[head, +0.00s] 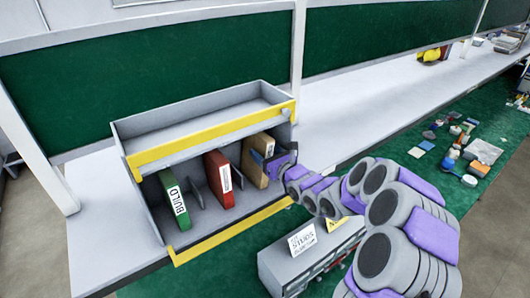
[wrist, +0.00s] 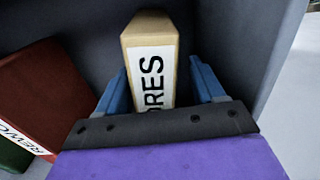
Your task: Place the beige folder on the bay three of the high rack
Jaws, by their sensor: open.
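The beige folder (head: 257,159) stands upright in the rightmost part of the lower level of a grey rack (head: 159,205) with yellow front edges. In the wrist view the beige folder (wrist: 152,62) shows a white label, partly readable as "ORES". My gripper (head: 272,158) is at the folder's front edge. In the wrist view its blue fingers (wrist: 156,78) are apart, one on each side of the folder. Small gaps seem to remain between fingers and folder. The folder's lower part is hidden by the gripper.
A red folder (head: 219,180) and a green folder (head: 174,201) labelled "BUILD" lean left of it, between low dividers. The rack's upper trough (head: 200,122) looks empty. A grey box with cards (head: 312,262) stands in front. Loose items lie on the green mat at right.

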